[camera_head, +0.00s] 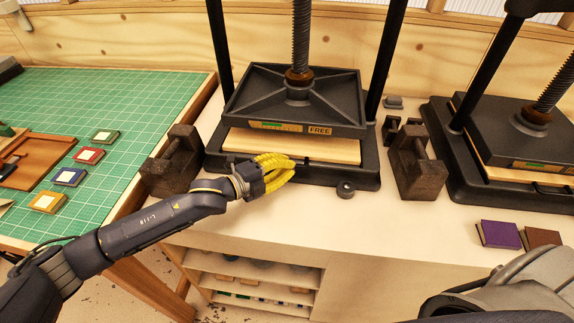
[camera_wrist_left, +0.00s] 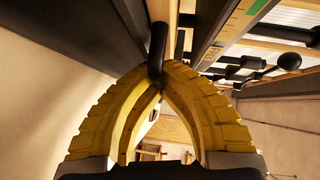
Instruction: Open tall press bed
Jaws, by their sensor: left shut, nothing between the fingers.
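The tall press stands at the back middle in the head view, with a dark platen (camera_head: 335,103) labelled FREE on a vertical screw (camera_head: 301,35). Below it lies a pale wooden bed board (camera_head: 325,150) in a black base frame (camera_head: 365,178). My left gripper (camera_head: 291,166) has yellow ribbed fingers and is at the front edge of the bed. In the left wrist view the fingertips (camera_wrist_left: 160,84) meet and are shut, with a dark rod (camera_wrist_left: 158,42) just beyond them. I cannot tell whether they touch it. My right gripper is not in view.
Rough dark weights (camera_head: 172,165) and (camera_head: 416,170) flank the press. A small dark knob (camera_head: 345,189) sits in front. A second press (camera_head: 500,130) stands right, with purple (camera_head: 500,234) and brown blocks. A green cutting mat (camera_head: 110,90) is left. The front bench top is mostly clear.

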